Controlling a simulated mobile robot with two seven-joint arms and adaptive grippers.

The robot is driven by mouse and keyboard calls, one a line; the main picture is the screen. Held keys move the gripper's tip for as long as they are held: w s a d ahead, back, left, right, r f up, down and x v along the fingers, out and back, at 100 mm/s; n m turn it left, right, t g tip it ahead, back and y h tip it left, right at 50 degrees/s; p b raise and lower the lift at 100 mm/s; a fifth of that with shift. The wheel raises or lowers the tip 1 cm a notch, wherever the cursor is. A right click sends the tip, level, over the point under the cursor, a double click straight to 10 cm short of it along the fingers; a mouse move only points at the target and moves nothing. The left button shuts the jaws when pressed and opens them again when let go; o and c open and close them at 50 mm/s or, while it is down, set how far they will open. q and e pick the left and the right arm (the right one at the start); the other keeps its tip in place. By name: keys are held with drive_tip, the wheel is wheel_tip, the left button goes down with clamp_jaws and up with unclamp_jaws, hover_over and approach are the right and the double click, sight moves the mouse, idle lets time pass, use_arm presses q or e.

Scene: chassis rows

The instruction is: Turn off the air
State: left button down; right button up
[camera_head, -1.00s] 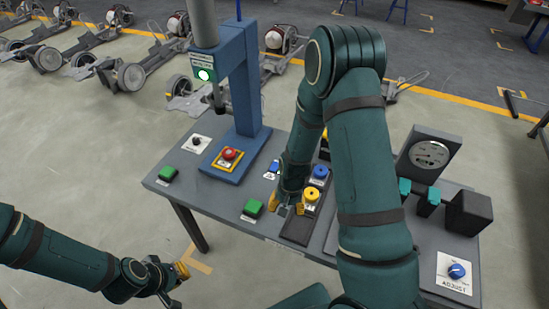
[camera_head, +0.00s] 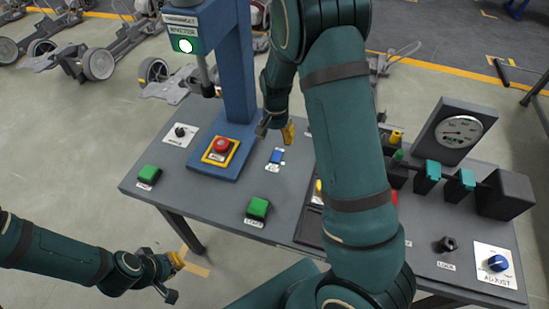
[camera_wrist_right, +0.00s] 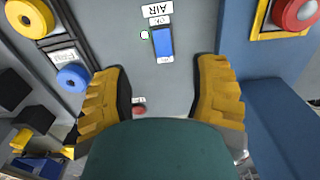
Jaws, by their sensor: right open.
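The air switch is a small blue rocker (camera_head: 277,156) on the grey table top, right of the blue post's foot. In the right wrist view the rocker (camera_wrist_right: 163,42) lies beyond the fingertips, under an upside-down AIR label (camera_wrist_right: 158,10), with a small green lamp (camera_wrist_right: 145,35) beside it. My right gripper (camera_head: 277,131) is above and just behind the switch, fingers apart and empty; they also show in the wrist view (camera_wrist_right: 160,90). My left gripper (camera_head: 174,277) is open and empty, low in front of the table's left side.
A red button (camera_head: 221,146) on a yellow plate sits left of the switch. Green buttons (camera_head: 258,208) (camera_head: 149,174) are near the front edge. The blue post (camera_head: 239,75) stands close to my right gripper. A gauge (camera_head: 461,131) and blue adjust knob (camera_head: 498,263) are at right.

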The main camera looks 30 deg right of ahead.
sight(275, 160)
wheel_tip(275, 160, down, 11)
drive_tip(key=shift+w+b, duration=0.15)
drive_tip(key=shift+b, duration=0.75)
clamp_jaws()
